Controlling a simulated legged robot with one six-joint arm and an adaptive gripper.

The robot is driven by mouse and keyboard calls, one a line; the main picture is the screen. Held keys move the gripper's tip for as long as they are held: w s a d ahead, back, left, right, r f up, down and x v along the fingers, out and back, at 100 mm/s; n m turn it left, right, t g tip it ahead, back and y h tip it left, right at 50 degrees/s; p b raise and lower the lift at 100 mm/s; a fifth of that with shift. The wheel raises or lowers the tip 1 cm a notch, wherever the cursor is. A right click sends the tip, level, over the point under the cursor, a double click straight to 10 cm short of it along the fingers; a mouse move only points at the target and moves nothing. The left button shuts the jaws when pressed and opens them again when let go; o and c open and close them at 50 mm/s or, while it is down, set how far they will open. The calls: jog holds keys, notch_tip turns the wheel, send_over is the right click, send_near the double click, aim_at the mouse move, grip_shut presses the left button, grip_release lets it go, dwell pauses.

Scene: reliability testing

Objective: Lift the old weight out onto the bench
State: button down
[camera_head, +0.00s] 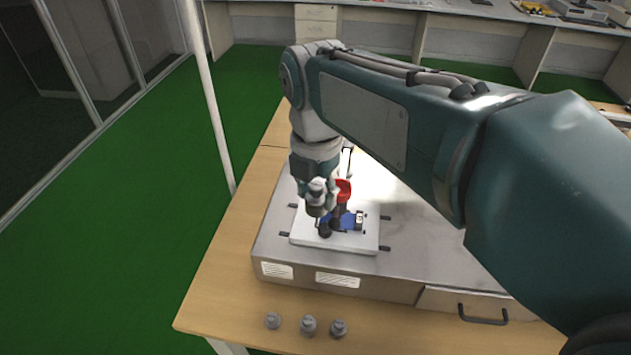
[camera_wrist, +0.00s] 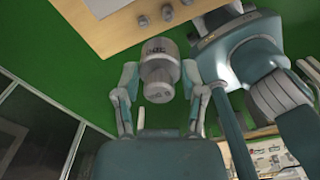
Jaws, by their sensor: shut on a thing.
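A grey cylindrical weight (camera_wrist: 159,62) with dark markings sits between the two fingers of my gripper (camera_wrist: 160,88) in the wrist view, with a finger against each side. In the head view my gripper (camera_head: 317,196) points down above the left part of a white plate (camera_head: 362,246) on the test machine. The lower end of the held weight is hard to make out there, and I cannot tell whether it touches anything. A red cup-like part (camera_head: 343,190) and a blue part (camera_head: 348,221) with dark pieces are just right of the gripper.
Three grey weights (camera_head: 308,325) stand in a row on the wooden bench (camera_head: 225,290) in front of the machine (camera_head: 300,262). The bench to their left is clear. A drawer with a dark handle (camera_head: 483,316) is at right. A pale pole (camera_head: 208,95) stands left of the bench.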

notch_tip(320, 180, down, 7)
jog(key=shift+r, duration=0.2)
dwell(0.9)
dwell(0.4)
